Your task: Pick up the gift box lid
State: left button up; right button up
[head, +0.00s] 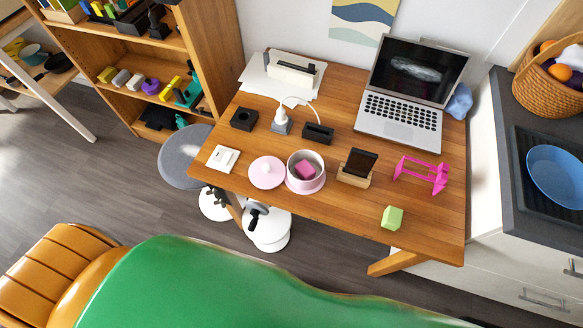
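The gift box lid (267,172) is a pale pink round disc with a small knob on top. It lies knob up on the wooden table, near the front edge and left of the middle. The gift box (306,184), pink and round, stands open just to its right. A bright pink item (306,169) lies inside the box. Neither my left nor my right gripper shows in the head view.
The wooden table (345,217) also holds a white switch plate (222,158), a phone on a stand (356,167), a green block (392,217), a pink frame (424,174) and a laptop (408,105). A grey stool (182,156) stands left. The front strip between lid and green block is mostly bare.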

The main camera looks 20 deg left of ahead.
aim_at(265, 172)
jog(key=u, duration=0.8)
